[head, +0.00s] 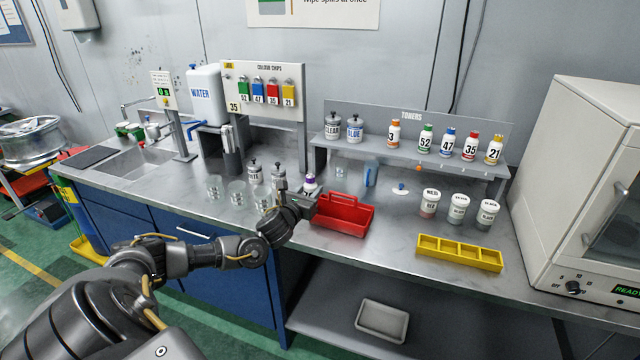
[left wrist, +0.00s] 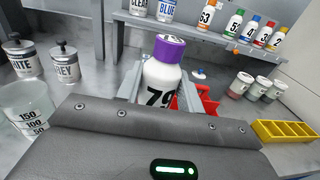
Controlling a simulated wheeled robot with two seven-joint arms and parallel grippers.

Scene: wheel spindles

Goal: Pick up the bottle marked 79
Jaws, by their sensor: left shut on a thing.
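The bottle marked 79 (left wrist: 163,72) is white with a purple cap and stands upright between my left gripper's fingers in the left wrist view. In the head view only its upper part (head: 310,183) shows above my left gripper (head: 303,197), just left of the red carrier. My left gripper is shut on this bottle. Its base is hidden, so I cannot tell whether it touches the counter. My right gripper is not in view.
A red carrier (head: 343,217) is close on the right, with a yellow tray (head: 459,255) farther right. Glass beakers (head: 237,194) and lidded jars stand left of the gripper. A toner shelf (head: 405,151) with several numbered bottles is behind.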

